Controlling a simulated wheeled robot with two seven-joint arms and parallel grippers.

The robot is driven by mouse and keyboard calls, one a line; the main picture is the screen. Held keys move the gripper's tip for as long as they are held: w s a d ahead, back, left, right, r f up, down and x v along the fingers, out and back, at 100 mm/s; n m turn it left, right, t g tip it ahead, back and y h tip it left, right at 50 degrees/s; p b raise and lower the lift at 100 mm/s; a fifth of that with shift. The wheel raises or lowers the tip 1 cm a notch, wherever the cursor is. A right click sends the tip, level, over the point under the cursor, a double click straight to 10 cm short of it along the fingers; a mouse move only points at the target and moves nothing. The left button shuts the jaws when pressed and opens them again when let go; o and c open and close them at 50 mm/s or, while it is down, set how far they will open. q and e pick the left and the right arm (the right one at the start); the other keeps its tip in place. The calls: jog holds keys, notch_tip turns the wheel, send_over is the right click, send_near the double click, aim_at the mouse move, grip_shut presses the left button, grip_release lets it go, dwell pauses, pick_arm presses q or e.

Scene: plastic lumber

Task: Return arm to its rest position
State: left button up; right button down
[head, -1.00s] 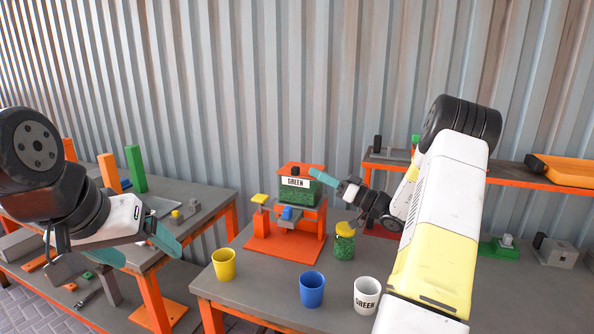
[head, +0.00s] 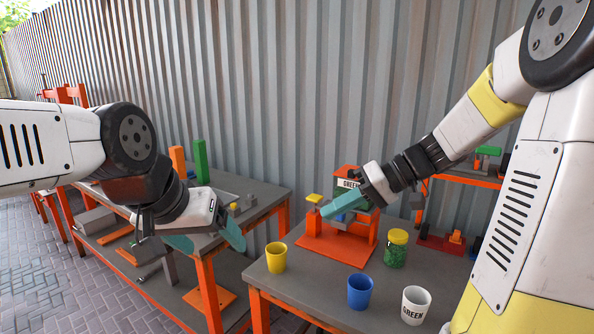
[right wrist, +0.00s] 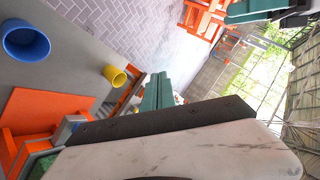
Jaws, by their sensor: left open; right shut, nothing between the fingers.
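My right gripper (head: 343,206) is shut and empty, held in the air in front of the orange machine with the GREEN label (head: 348,183) and partly hiding it. Its teal fingers show together in the right wrist view (right wrist: 157,92). My left gripper (head: 207,240) is open and empty, above the left grey table (head: 262,194) near its front edge. Both arms are raised from the sides of the head view.
On the front table stand a yellow cup (head: 276,257), a blue cup (head: 360,292), a white cup marked GREEN (head: 415,305) and a yellow-lidded jar of green pellets (head: 396,250). Upright green (head: 200,161) and orange (head: 177,160) posts stand on the left table. A corrugated wall is behind.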

jog(key=s+d+m+t+h, duration=0.2)
jog(key=s+d+h, duration=0.1)
jog(key=s, duration=0.3)
jog(key=s+d+r+m+t+h, duration=0.1)
jog(key=s+d+m+t+h, duration=0.1)
jog(key=s+h, duration=0.3)
jog(key=shift+s+d+m+t+h, duration=0.3)
jog(key=shift+s+d+m, duration=0.15)
jog(key=shift+s, duration=0.7)
